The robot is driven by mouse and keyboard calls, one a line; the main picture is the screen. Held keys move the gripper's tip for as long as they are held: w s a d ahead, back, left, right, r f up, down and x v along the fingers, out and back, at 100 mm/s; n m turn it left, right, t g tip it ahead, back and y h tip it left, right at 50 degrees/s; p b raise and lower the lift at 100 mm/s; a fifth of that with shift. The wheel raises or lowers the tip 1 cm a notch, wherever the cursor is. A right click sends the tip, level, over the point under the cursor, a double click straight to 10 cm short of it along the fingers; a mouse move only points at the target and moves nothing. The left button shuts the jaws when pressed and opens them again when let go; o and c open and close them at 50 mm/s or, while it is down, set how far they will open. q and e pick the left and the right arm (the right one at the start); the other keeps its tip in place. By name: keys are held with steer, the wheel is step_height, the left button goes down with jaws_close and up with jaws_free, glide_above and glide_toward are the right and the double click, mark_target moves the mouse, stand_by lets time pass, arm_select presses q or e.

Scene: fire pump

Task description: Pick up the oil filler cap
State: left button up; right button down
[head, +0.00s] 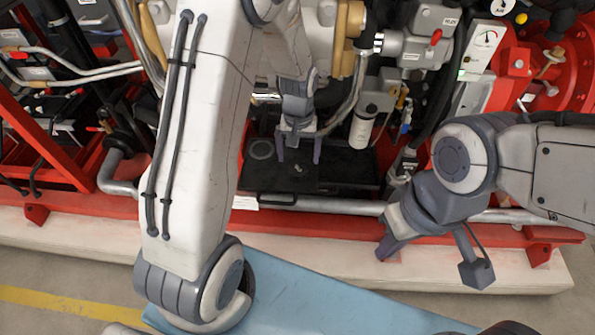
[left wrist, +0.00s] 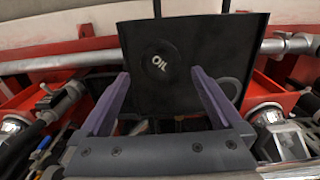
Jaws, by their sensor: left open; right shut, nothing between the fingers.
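My right gripper (head: 388,249) is shut and empty, at the right of the base.
A ring-shaped mark (head: 261,149) lies left of the cap on the dark surface. A metal pipe (head: 340,206) and red frame (head: 75,165) run along the front. A white cylinder (head: 361,130) stands close to the right of my left gripper. Hoses and red machinery surround it.

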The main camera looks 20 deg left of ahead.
mark_target(298, 168)
arm_select(q)
steer(key=f, duration=0.4)
steer(key=shift+s+f, duration=0.2)
steer(key=shift+f, duration=0.1)
steer(key=shift+c, duration=0.3)
steer(key=shift+r, duration=0.15)
steer(key=c, duration=1.4)
